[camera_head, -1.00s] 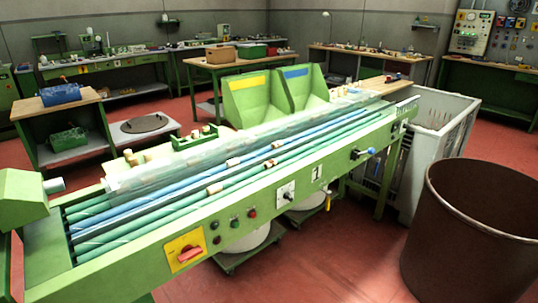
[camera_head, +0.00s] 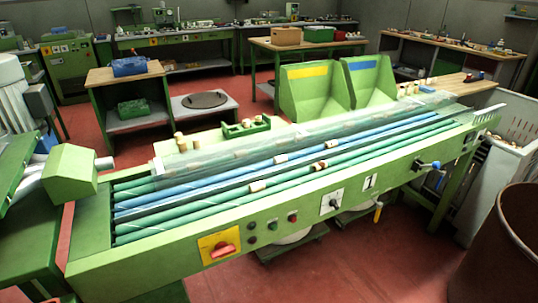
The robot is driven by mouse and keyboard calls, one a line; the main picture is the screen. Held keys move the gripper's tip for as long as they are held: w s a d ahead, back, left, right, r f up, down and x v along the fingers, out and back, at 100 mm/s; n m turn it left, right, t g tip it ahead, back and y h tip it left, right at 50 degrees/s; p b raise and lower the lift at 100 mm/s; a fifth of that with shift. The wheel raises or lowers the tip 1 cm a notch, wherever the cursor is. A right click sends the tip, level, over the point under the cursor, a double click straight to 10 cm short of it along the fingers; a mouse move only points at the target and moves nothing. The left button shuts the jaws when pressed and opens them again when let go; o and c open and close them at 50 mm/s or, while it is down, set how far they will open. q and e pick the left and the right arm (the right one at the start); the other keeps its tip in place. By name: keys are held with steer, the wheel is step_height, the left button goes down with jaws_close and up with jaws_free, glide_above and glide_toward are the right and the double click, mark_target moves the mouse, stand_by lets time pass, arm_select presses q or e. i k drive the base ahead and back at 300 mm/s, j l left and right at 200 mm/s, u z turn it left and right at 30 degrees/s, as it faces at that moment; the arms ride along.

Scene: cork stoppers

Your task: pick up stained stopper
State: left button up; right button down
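Several small cork stoppers lie on the rollers of the green sorting machine (camera_head: 150,262). One pale stopper (camera_head: 257,186) is on the front green roller. Another stopper (camera_head: 319,165), with a darker patch, lies farther right. Two more pale stoppers, one left of centre (camera_head: 281,158) and one toward the right (camera_head: 331,144), lie farther back. Neither of my grippers is in view.
A clear cover (camera_head: 250,147) runs along the back of the rollers. Behind it are a green tray (camera_head: 246,127) with stoppers and two green chutes, marked yellow (camera_head: 310,98) and blue (camera_head: 369,83). A brown bin (camera_head: 505,255) stands at the front right, with red floor before the machine.

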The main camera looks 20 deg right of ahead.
mark_target(322, 165)
steer(key=i+l+u, duration=0.15)
steer(key=l+u, duration=0.25)
steer(key=l, duration=0.85)
steer(key=l+u, duration=0.4)
steer(key=l, duration=0.9)
